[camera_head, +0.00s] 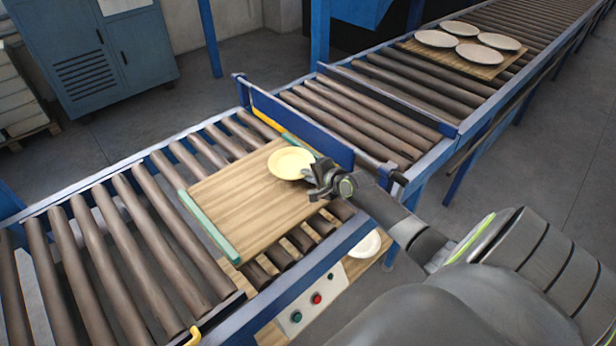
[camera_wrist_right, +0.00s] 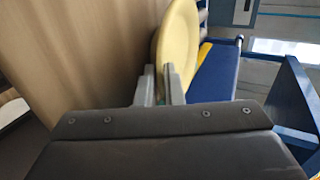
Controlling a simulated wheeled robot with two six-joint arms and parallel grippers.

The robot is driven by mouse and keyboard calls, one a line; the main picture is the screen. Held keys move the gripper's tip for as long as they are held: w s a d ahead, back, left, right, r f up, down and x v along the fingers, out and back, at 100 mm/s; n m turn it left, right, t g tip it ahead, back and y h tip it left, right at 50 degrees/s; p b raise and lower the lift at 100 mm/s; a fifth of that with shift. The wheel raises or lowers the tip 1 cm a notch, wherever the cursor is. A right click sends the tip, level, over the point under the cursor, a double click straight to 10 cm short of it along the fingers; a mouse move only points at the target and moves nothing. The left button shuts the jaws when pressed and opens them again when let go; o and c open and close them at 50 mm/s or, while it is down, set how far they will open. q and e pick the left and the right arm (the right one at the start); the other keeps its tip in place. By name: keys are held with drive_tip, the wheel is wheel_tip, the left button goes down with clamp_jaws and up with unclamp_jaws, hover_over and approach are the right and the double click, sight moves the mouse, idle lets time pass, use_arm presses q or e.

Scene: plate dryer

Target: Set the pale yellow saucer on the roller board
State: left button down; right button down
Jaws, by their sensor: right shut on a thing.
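The pale yellow saucer (camera_head: 291,163) is over the far right corner of the wooden roller board (camera_head: 235,205), its face up. My right gripper (camera_head: 316,178) is shut on the saucer's near right rim. In the right wrist view the two fingers (camera_wrist_right: 162,88) pinch the edge of the saucer (camera_wrist_right: 180,45), with the board (camera_wrist_right: 75,55) close on the left. I cannot tell whether the saucer touches the board. The board has green strips along two ends and lies on the rollers. My left gripper is not in view.
A blue barrier (camera_head: 305,135) stands just beyond the board. Another board with several plates (camera_head: 435,38) lies far along the conveyor. A white plate (camera_head: 366,244) is below the conveyor's near side, beside a control box (camera_head: 313,298). Most of the roller board is bare.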

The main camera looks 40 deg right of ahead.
drive_tip(key=shift+f, duration=0.15)
drive_tip(key=c, duration=2)
unclamp_jaws()
drive_tip(key=o, duration=0.4)
drive_tip(key=shift+o, duration=0.2)
drive_tip(key=shift+s, duration=0.1)
drive_tip(key=p+v, duration=0.2)
drive_tip(key=v, duration=1)
